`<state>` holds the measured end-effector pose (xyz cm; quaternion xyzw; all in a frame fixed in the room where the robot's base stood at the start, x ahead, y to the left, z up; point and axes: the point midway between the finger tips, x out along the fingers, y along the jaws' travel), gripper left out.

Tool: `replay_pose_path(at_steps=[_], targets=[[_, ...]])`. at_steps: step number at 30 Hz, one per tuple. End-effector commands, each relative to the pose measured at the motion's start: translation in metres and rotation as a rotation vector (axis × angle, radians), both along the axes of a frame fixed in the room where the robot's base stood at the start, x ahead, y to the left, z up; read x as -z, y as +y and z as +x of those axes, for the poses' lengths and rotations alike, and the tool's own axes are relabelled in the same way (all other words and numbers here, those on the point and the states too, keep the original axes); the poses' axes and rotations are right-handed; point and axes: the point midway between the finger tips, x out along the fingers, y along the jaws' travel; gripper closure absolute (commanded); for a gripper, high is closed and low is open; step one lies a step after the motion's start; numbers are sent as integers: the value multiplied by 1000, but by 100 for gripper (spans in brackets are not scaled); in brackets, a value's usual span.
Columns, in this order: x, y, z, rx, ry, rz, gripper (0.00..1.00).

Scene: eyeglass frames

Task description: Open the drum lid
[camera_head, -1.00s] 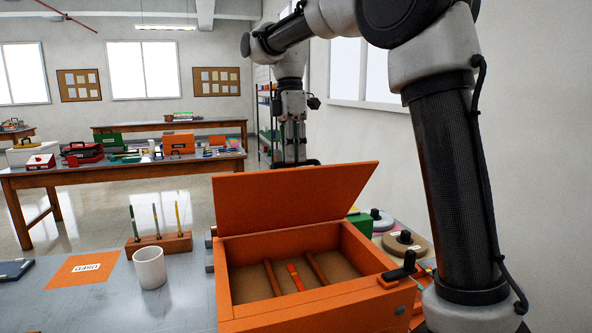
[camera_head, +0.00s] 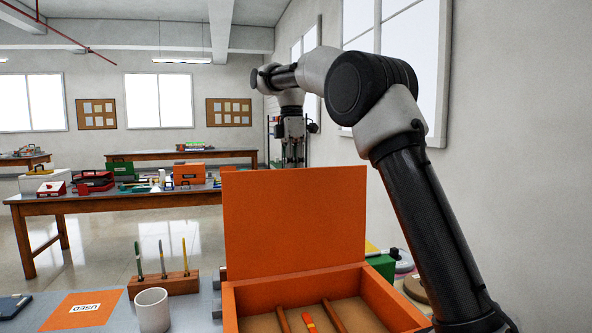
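An orange box (camera_head: 230,302) stands at the front of the grey table. Its orange lid (camera_head: 295,222) is raised, standing up at the back of the box. Inside are two wooden dividers and a red and orange stick (camera_head: 309,322) between them. My gripper (camera_head: 294,160) points down behind and above the lid's top edge, apart from the lid as far as I can tell. Its fingers are small and partly hidden, so its opening is unclear. I cannot make out anything plainly a drum; round-lidded items (camera_head: 415,288) behind the box at right are mostly hidden by my arm.
A white mug (camera_head: 152,310), a wooden holder with upright sticks (camera_head: 163,285) and an orange mat marked USED (camera_head: 84,309) lie left of the box. A green box (camera_head: 381,266) stands right behind the lid. A second table (camera_head: 100,202) with boxes is farther back.

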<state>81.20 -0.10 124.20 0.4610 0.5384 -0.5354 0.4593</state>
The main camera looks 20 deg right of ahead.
Motion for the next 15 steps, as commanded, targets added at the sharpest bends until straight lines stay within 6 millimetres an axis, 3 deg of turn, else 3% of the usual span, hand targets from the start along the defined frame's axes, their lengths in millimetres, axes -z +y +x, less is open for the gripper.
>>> replay_pose_path(at_steps=[1,13,15], targets=[[27,1,-1,4,63,-2,100],[27,1,-1,4,67,-3,100],[27,1,-1,4,67,-3,83]])
